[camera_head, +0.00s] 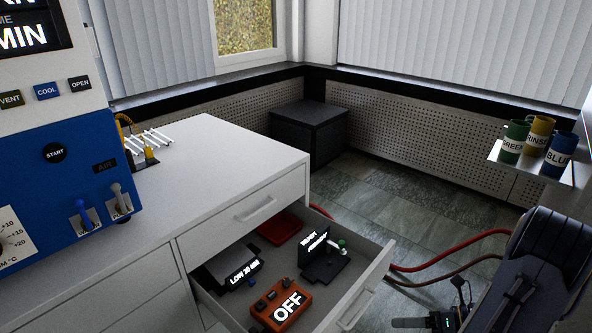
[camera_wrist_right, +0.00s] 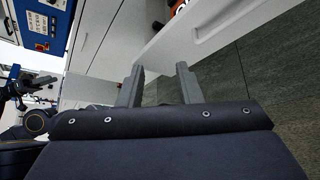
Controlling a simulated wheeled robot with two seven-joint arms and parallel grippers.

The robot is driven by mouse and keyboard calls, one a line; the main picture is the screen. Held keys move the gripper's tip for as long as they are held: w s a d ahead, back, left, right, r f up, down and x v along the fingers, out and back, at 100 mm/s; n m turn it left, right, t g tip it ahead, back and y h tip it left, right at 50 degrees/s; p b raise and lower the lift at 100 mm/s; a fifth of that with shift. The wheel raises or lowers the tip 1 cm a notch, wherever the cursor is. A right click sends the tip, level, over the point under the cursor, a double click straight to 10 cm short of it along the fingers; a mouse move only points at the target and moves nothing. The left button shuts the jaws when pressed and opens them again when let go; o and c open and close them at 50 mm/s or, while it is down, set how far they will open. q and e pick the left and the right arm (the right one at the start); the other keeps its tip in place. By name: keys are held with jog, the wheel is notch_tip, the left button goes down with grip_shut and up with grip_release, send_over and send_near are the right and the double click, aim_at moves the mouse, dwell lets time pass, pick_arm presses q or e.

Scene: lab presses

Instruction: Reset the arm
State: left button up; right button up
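My right arm comes in at the lower right of the head view. Its gripper (camera_wrist_right: 160,78) shows in the right wrist view with two grey fingers standing apart and nothing between them. It is open, beside the front of a white drawer. In the head view the right gripper (camera_head: 424,322) is partly cut off by the bottom edge. My left gripper does not show in the head view.
The open drawer (camera_head: 362,287) holds an orange OFF box (camera_head: 281,304), a LOW 30 MIN box (camera_head: 236,268), a black stand (camera_head: 324,267) and a red item (camera_head: 281,227). A blue press (camera_head: 75,165) stands left. Labelled cups (camera_head: 538,140) sit on a shelf (camera_head: 502,158). Red hoses (camera_head: 440,250) run beside my right arm.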

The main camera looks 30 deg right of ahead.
jog(key=w+a+r+n+g+h, duration=0.1)
jog(key=a+r+n+g, duration=0.2)
jog(key=a+r+n, duration=0.35)
jog(key=w+a+r+n+g+h, duration=0.1)
jog(key=a+r+n+g, duration=0.25)
jog(key=a+n, duration=0.6)
jog(key=s+a+r+n+t+h, duration=0.1)
jog(key=s+a+r+n+h, duration=0.15)
jog(key=n, duration=0.75)
jog(key=s+a+r+n+t+h, duration=0.2)
jog(key=s+a+n, duration=0.15)
jog(key=n, duration=0.55)
notch_tip(320, 180, up, 17)
jog(key=p, duration=1.7)
jog(key=shift+w+a+r+n, duration=0.15)
jog(key=shift+w+n, duration=0.05)
jog(key=shift+n, duration=0.1)
